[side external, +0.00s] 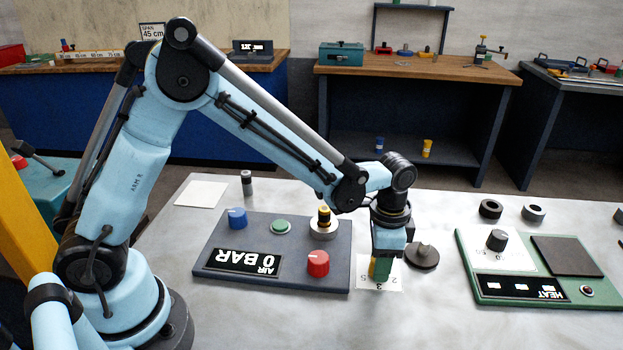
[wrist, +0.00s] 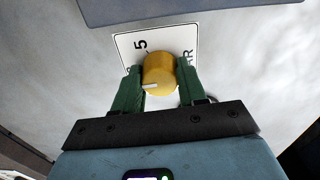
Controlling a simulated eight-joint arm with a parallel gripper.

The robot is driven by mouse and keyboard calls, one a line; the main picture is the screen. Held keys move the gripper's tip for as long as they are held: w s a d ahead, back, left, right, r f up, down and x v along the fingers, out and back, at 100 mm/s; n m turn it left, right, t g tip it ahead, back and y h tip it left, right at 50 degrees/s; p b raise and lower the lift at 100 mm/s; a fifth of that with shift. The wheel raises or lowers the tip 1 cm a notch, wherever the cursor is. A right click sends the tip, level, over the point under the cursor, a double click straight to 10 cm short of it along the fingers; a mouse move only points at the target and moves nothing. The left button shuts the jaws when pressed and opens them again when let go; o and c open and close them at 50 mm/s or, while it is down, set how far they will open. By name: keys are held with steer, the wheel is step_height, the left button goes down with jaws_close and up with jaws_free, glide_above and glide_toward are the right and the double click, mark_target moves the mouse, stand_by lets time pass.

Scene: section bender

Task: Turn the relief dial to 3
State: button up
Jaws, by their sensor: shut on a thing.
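The relief dial is a yellow round knob (wrist: 160,72) on a white scale card (wrist: 127,44). A white pointer mark on the knob is toward its lower left edge in the wrist view. A "5" and part of "BAR" show on the card; the rest is hidden by my gripper. My gripper (wrist: 159,84) has its green fingers on both sides of the knob, shut on it. In the side view my gripper (side external: 381,270) points down over the card (side external: 372,284), where a "3" and a "5" show; the knob is mostly hidden there.
A dark air panel (side external: 215,272) reading 0 BAR, with blue (side external: 237,218) and red (side external: 318,263) knobs and a green button (side external: 281,227), stands left of the card. A dark round piece (side external: 422,256) is close right. A green heat panel (side external: 470,262) stands farther right.

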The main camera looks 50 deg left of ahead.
steer(key=shift+m, duration=0.3)
steer(key=o, duration=1.1)
steer(key=shift+c, duration=0.2)
step_height(320, 180, up, 12)
steer(key=shift+r, duration=0.1)
steer(key=s+a+r+n+t, duration=0.1)
steer(key=s+a+n+t, duration=0.6)
steer(key=s+a+n, duration=0.2)
steer(key=s+a, duration=0.2)
steer(key=a, duration=0.1)
steer(key=shift+s+a+r, duration=0.15)
steer(key=shift+s+a, duration=0.05)
steer(key=shift+s, duration=0.2)
